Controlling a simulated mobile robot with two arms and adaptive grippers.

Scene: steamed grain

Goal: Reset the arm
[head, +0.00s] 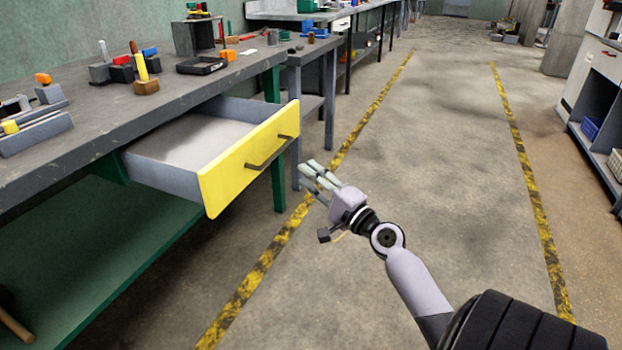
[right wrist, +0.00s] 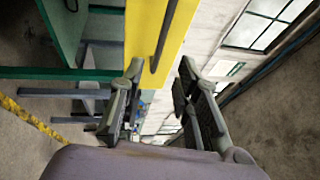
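My right gripper (head: 316,174) is in the middle of the head view, to the right of the open drawer's yellow front (head: 235,172). In the right wrist view its two fingers (right wrist: 160,68) stand apart with nothing between them, so it is open and empty. The drawer's dark bar handle (head: 268,152) is apart from the fingers in the head view. The yellow front (right wrist: 143,35) and the handle (right wrist: 163,38) also show ahead of the fingers in the right wrist view. My left gripper is not in view.
The drawer hangs out from under a grey workbench (head: 100,150) holding several small tools and blocks. The visible drawer floor (head: 205,140) is bare. Open concrete floor (head: 430,180) with yellow-black lines lies to the right. A shelf unit (head: 595,115) stands at the right edge.

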